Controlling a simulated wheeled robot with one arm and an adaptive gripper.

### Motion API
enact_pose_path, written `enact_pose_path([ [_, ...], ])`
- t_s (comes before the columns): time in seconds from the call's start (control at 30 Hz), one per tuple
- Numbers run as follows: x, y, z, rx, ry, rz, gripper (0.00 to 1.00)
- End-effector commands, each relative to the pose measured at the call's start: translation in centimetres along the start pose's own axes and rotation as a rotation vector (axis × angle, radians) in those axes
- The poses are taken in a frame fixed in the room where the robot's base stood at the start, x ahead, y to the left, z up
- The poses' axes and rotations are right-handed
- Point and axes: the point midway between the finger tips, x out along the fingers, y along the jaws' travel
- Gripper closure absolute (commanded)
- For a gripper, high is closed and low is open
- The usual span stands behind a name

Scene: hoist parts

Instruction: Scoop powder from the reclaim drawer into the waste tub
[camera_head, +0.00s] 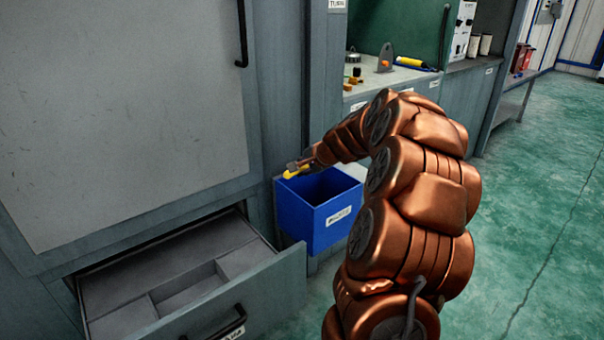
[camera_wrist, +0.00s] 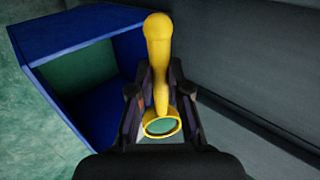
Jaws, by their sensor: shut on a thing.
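My gripper (camera_head: 303,162) is shut on a yellow scoop (camera_head: 294,172). In the wrist view the scoop (camera_wrist: 158,40) lies between the two dark fingers, with a thick rounded end pointing up the picture and a ring-like end near the palm. Whether it carries powder I cannot tell. The blue waste tub (camera_head: 298,215) has a white label and stands open-topped; my gripper is above its back left rim. In the wrist view the tub (camera_wrist: 95,28) is left of the scoop. The reclaim drawer (camera_head: 275,292) is pulled open at lower left; its grey interior shows a recessed compartment.
A grey cabinet door (camera_head: 120,110) with a black handle (camera_head: 241,35) rises above the drawer. A bench (camera_head: 385,82) behind my arm holds small parts and a yellow-handled tool (camera_head: 413,64). Green floor (camera_head: 530,200) is clear at right.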

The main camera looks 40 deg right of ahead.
Motion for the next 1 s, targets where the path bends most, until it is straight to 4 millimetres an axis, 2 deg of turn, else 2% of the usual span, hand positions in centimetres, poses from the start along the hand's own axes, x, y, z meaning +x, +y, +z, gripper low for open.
enact_pose_path([
  [1.0, 0.57, 0.77, 0.02, 0.001, 0.005, -0.179, 1.0],
])
